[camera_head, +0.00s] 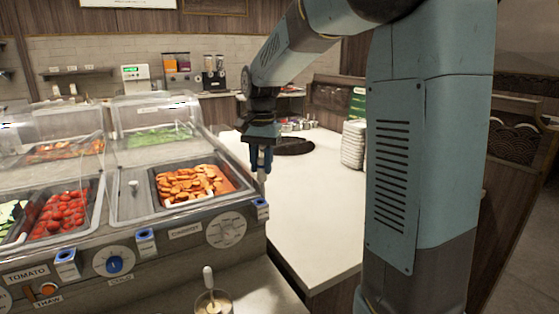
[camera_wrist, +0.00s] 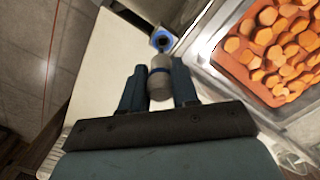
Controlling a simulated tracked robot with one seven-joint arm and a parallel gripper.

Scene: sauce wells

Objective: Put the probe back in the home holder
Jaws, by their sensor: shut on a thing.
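The probe (camera_head: 262,176) is a pale grey, roughly upright stick, and my gripper (camera_head: 260,158) is shut on its upper part. In the wrist view the probe (camera_wrist: 159,82), with a blue band, sits between the two fingers of my gripper (camera_wrist: 159,88). A blue-rimmed holder (camera_head: 262,209) is on the right front corner of the counter, just below the probe. It also shows in the wrist view (camera_wrist: 163,40), just beyond the probe. More blue holders (camera_head: 146,239) (camera_head: 67,262) are along the counter front. I cannot tell which holder is home.
An orange-filled pan (camera_head: 190,184) and a tomato pan (camera_head: 62,214) are at the left. Clear lids (camera_head: 150,108) stand behind them. A jar with a white-handled utensil (camera_head: 212,300) is at the front. The white tabletop (camera_head: 310,215) has free room; stacked plates (camera_head: 353,145) stand on it.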

